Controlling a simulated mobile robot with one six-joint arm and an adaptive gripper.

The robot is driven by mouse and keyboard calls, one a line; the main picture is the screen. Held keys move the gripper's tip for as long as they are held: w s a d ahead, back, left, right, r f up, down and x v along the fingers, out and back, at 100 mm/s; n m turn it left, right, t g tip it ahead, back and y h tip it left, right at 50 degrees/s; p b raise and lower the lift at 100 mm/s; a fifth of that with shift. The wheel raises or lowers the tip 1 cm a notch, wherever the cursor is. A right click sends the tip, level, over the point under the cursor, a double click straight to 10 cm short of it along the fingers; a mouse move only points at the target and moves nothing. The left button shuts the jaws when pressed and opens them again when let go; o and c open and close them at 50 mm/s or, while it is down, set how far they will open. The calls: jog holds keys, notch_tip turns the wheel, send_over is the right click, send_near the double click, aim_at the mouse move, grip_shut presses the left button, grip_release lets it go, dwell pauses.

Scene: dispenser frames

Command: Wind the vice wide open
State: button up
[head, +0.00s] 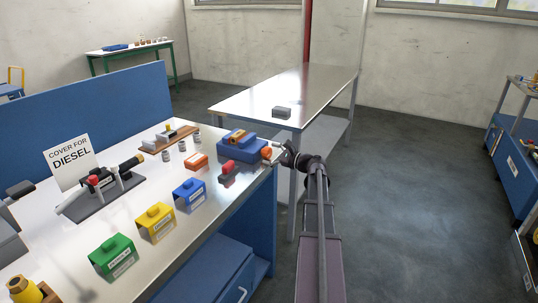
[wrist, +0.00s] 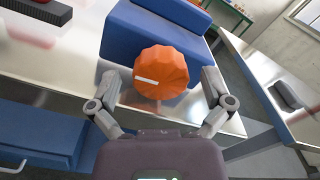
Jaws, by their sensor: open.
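In the wrist view the orange knob (wrist: 161,72) has a white mark and sits in front of the blue vice body (wrist: 128,32). My gripper (wrist: 161,80) is open, with one finger on each side of the knob. A gap shows between each finger and the knob, so they look apart. How far the vice jaws stand open cannot be told.
The workbench (head: 150,228) also holds green (head: 112,256), yellow (head: 156,224) and blue (head: 189,195) covers, a red-and-dark item (head: 229,171) and a "COVER FOR DIESEL" sign (head: 72,160). A second metal table (head: 315,88) carries a grey block (head: 281,112).

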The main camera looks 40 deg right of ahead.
jog(key=shift+s, duration=0.15)
jog(key=v, duration=1.1)
jog(key=shift+s+d, duration=0.2)
jog(key=shift+s, duration=0.15)
dwell(0.5)
